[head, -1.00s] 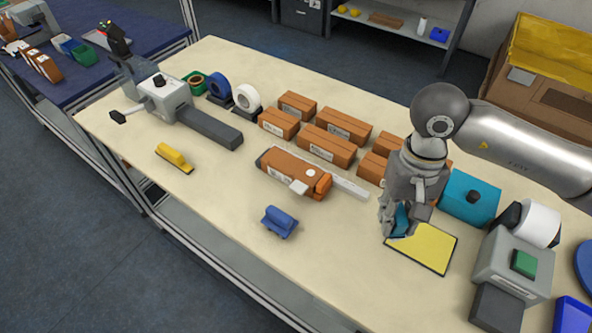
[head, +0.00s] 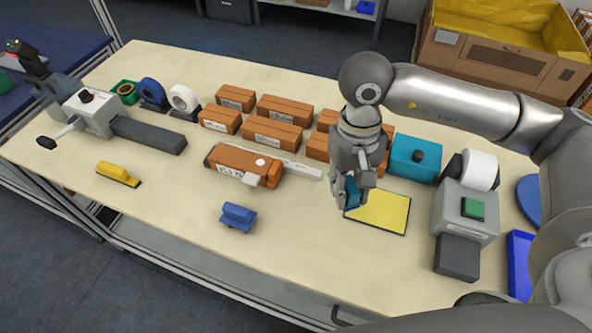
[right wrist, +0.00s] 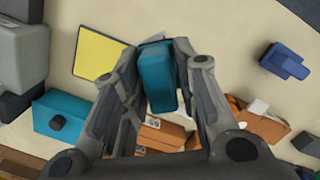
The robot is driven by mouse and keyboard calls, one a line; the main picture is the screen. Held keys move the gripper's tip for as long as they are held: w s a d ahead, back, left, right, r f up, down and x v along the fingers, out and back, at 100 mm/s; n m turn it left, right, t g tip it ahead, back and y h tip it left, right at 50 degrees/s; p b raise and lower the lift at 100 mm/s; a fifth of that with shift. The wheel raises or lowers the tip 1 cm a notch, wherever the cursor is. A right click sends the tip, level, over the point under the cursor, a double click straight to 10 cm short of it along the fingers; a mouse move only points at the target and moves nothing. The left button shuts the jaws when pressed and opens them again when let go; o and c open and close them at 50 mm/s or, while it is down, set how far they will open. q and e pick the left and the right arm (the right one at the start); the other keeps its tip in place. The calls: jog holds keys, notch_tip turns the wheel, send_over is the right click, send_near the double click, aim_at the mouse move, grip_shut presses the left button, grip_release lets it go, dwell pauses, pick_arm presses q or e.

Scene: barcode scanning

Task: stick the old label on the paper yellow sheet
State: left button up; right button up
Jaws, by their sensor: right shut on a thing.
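The yellow sheet (head: 382,213) lies flat with a dark border, right of centre on the table. It also shows at upper left in the right wrist view (right wrist: 98,53). My right gripper (head: 349,196) is at the sheet's left edge, shut on a teal block-like tool (right wrist: 158,76). A small pale patch shows at the tool's far end; I cannot tell whether it is the old label. A brown parcel (head: 245,163) with a printed white label lies mid-table, with a loose-looking white piece (head: 250,180) at its front. My left gripper is out of view.
Several brown boxes (head: 272,135) stand behind the parcel. A blue tool (head: 238,216) and a yellow tool (head: 118,173) lie in front.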

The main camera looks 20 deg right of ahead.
dwell(0.6)
jog(key=m, duration=0.1)
jog(key=d+f+m, duration=0.1)
jog(key=m, duration=0.1)
jog(key=shift+w+m, duration=0.2)
jog(key=shift+m, duration=0.1)
jog(key=w+d+f+m+t+y, duration=0.1)
jog(key=d+f+m, duration=0.2)
jog(key=m, duration=0.7)
jog(key=m+t, duration=0.1)
jog(key=m, duration=1.4)
send_over(377, 206)
notch_tip(377, 206, down, 3)
jog(key=shift+t, duration=0.3)
jog(key=shift+s+d+f, duration=0.1)
jog(key=shift+s+f, duration=0.05)
jog(key=shift+f, duration=2.65)
jog(key=shift+f+b, duration=0.6)
jog(key=shift+b, duration=0.05)
jog(key=shift+s+b, duration=0.15)
jog(key=shift+b, duration=0.15)
